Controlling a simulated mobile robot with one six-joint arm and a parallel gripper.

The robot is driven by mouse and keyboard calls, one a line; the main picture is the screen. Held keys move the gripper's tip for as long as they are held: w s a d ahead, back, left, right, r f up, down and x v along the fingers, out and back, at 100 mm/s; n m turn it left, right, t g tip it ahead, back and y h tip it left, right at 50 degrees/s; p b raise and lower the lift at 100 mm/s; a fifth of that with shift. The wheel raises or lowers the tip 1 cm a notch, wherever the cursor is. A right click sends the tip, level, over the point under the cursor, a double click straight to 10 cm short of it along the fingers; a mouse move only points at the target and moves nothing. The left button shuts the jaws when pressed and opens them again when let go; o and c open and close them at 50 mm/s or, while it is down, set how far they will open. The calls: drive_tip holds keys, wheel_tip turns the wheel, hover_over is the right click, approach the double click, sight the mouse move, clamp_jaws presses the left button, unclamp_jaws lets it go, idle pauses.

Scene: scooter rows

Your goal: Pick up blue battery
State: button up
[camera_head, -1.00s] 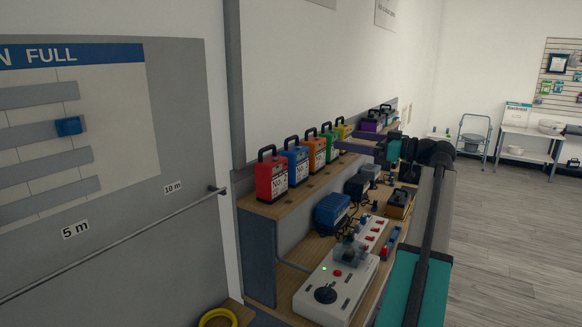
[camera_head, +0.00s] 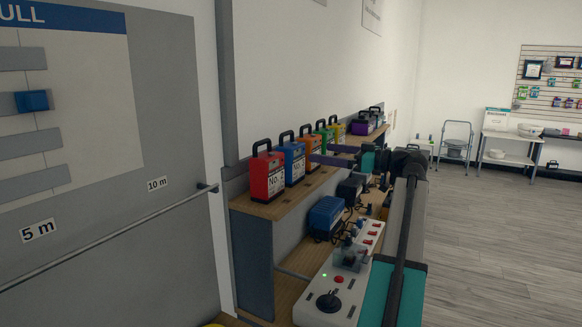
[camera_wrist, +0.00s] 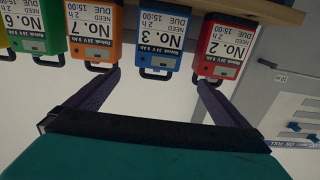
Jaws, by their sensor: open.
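The blue battery (camera_head: 293,164), labelled No. 3 with a black handle, stands upright on the wooden shelf between the red and orange ones. In the wrist view, which is upside down, the blue battery (camera_wrist: 161,44) is near the top centre. My gripper (camera_head: 318,153) is open, its two purple fingers level with the batteries in the head view. In the wrist view, my gripper (camera_wrist: 158,80) has its fingertips spread either side of the blue battery's handle. The fingers appear apart from it and nothing is between them.
The red battery (camera_head: 268,176) and orange battery (camera_head: 315,152) stand close beside it. Green, yellow and purple batteries are farther along the shelf (camera_head: 262,208). A blue charger box (camera_head: 326,217) and a control panel (camera_head: 335,290) sit on the lower bench. Open floor lies right.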

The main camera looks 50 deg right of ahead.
sight(299, 149)
drive_tip(key=shift+s+d, duration=0.15)
drive_tip(key=shift+p+x, duration=1.15)
drive_tip(key=shift+x, duration=3)
drive_tip(key=shift+w+r+p, duration=0.1)
drive_tip(key=shift+w+p, duration=0.4)
drive_tip(key=shift+w, duration=0.15)
drive_tip(key=shift+p+x, duration=0.85)
drive_tip(key=shift+x, duration=1.15)
